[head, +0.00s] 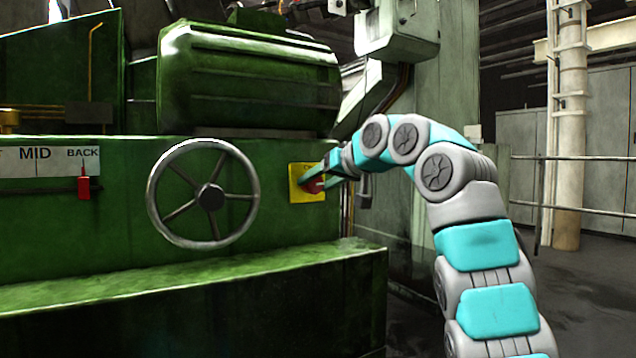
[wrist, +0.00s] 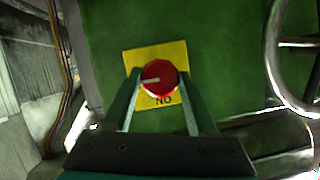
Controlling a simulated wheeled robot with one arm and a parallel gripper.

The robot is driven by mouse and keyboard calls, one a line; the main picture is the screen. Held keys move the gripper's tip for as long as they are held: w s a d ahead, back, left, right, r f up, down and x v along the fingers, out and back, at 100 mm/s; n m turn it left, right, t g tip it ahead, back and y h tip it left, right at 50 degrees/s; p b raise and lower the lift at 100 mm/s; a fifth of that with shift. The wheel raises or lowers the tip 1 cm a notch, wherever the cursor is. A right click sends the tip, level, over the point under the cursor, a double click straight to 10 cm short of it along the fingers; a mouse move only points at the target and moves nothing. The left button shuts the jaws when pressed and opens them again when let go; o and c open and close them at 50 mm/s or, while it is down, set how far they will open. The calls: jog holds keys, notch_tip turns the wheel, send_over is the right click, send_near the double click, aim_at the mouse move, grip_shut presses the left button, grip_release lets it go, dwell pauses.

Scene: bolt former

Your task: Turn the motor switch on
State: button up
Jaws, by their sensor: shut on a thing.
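The motor switch is a red round knob (wrist: 159,77) on a yellow plate (head: 295,183) fixed to the green machine's front, right of the handwheel. The plate also shows in the wrist view (wrist: 172,52); upside-down or rotated dark letters appear near the knob's lower side. The knob's pale mark points left in the wrist view. My gripper (wrist: 160,88) is shut on the red knob, one finger on each side of it. In the head view my gripper (head: 318,180) reaches the knob from the right and partly covers the plate.
A spoked handwheel (head: 210,194) sticks out just left of the plate. A red pointer (head: 84,184) hangs by a scale marked MID and BACK at the far left. A green ledge (head: 200,280) juts out below. Open floor and railings lie to the right.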

jog(key=c, duration=0.5)
jog(key=shift+n, duration=0.3)
jog(key=shift+n+t+h, duration=0.4)
jog(key=shift+n+h, duration=0.2)
jog(key=shift+n, duration=0.1)
jog(key=n+h, duration=0.1)
jog(key=n+t+b, duration=0.1)
jog(key=n, duration=0.1)
jog(key=shift+s+a+h, duration=0.15)
jog(key=shift+a+h, duration=0.05)
jog(key=shift+h, duration=0.2)
jog(key=n+t+b, duration=0.1)
jog(key=n+h+b, duration=0.1)
jog(key=n, duration=0.1)
jog(key=n+t+b, duration=0.1)
jog(key=shift+f+t+h, duration=0.3)
jog(key=shift+h, duration=0.1)
jog(key=shift+s+a+n+t+h+b, duration=0.15)
jog(key=shift+n+t+b, duration=0.25)
jog(key=shift+n+b, duration=0.45)
jog(key=shift+w+n+t+h+b, duration=0.15)
jog(key=shift+n+t+b, duration=0.25)
jog(key=shift+n+b, duration=0.45)
jog(key=shift+s+n, duration=0.1)
jog(key=shift+n, duration=0.2)
